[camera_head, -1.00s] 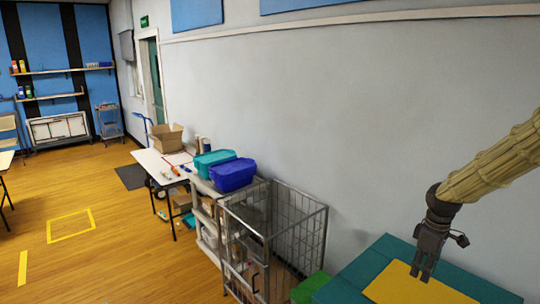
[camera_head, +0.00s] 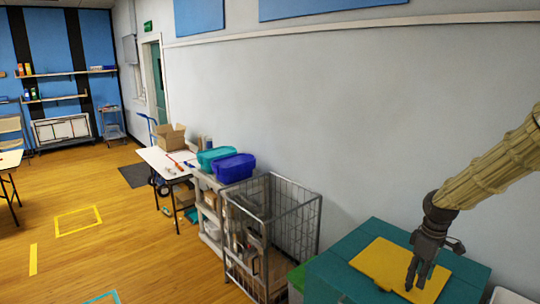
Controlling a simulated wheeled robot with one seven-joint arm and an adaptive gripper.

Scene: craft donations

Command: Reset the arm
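My arm comes in from the right edge, in a tan ribbed sleeve. My gripper (camera_head: 418,283) hangs pointing down at the lower right, over a yellow panel (camera_head: 382,262) on a teal surface (camera_head: 345,240). I see nothing held between its dark fingers. The fingers look a little apart. Whether the fingertips touch the panel, I cannot tell.
A wire cage trolley (camera_head: 270,235) stands left of the teal surface. Behind it are a teal bin (camera_head: 214,157), a blue bin (camera_head: 234,168) and a white table (camera_head: 160,160) with a cardboard box (camera_head: 171,137). The wooden floor at left is mostly clear.

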